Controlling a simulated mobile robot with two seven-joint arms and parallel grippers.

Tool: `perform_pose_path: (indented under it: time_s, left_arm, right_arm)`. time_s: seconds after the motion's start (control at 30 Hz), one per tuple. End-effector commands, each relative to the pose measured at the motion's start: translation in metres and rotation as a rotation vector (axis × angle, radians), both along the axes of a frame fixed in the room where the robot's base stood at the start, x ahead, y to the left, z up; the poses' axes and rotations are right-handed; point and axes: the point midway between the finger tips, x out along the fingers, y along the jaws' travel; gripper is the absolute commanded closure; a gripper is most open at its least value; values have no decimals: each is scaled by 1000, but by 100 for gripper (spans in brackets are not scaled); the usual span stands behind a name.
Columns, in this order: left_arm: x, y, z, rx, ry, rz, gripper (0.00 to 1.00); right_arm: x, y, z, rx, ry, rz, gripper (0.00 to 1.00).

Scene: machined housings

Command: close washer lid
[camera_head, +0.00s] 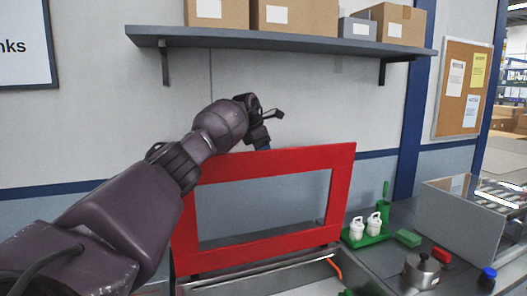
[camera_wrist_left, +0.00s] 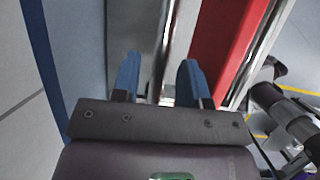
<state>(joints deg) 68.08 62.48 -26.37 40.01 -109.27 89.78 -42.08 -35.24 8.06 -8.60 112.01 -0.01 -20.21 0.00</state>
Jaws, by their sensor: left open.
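The washer lid (camera_head: 270,158) is a red rectangular frame around a see-through window. In the head view it stands raised, close to upright, at the back of the washer's metal rim (camera_head: 265,279). My left arm reaches in from the left, and my left gripper (camera_head: 262,146) is at the lid's top edge, with its fingertips partly hidden behind it. In the left wrist view the two blue fingers of my left gripper (camera_wrist_left: 158,78) are apart. The red lid (camera_wrist_left: 222,45) shows to their right; whether a finger touches it I cannot tell. My right gripper is not in view.
A shelf (camera_head: 290,41) with boxes hangs on the wall above. Right of the washer, the counter holds white bottles (camera_head: 366,227) on a green tray, a metal pot (camera_head: 422,270), a red block (camera_head: 441,256) and a clear-walled box (camera_head: 459,221). An orange hose (camera_head: 335,268) lies at the washer's rim.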

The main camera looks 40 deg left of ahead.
Motion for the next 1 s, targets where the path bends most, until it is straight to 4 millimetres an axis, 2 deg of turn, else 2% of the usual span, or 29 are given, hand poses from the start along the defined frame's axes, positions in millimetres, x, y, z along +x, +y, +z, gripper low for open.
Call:
perform_pose_path:
  time_s: [0.3,0.57,1.0]
  left_arm:
    - [1,0,-2,0,0,0,60]
    - [1,0,-1,0,-1,0,100]
    - [-1,-2,-1,9,-6,0,100]
  right_arm:
    - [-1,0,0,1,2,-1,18]
    - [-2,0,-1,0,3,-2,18]
    - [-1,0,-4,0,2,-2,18]
